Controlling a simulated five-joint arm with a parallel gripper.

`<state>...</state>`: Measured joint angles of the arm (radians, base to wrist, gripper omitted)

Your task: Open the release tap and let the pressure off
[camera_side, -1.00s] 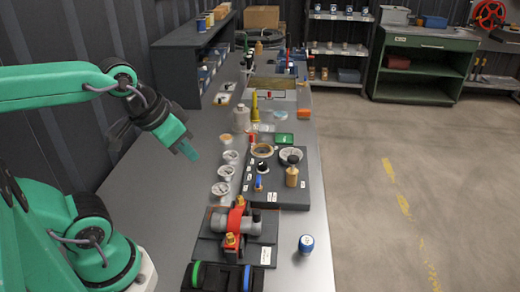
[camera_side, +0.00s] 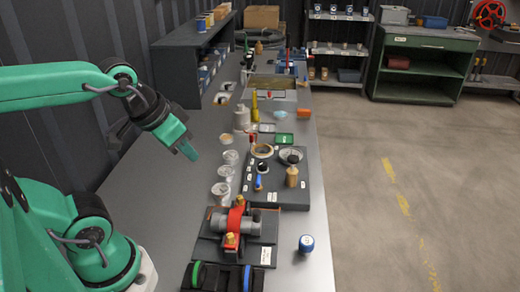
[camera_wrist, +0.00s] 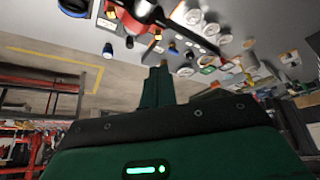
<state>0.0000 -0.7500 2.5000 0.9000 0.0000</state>
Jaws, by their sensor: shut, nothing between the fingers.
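My gripper (camera_side: 188,150) is shut and empty. It hangs in the air to the left of the row of gauges, apart from everything on the bench. Its closed fingers also show in the wrist view (camera_wrist: 158,88). A dark panel (camera_side: 290,200) lies on the bench to the right, carrying a small blue lever (camera_side: 259,183), a black knob (camera_side: 262,166), a brass fitting (camera_side: 292,177) and a gauge. A grey and red pump (camera_side: 236,220) sits on a dark base in front of the panel. The labels are too small to read, so I cannot tell which fitting is the release tap.
Several round white gauges (camera_side: 225,172) stand between my gripper and the panel. A blue-topped cylinder (camera_side: 306,243) stands near the right bench edge. A dark holder (camera_side: 222,278) with green and blue rings is at the front. The left of the bench is clear.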

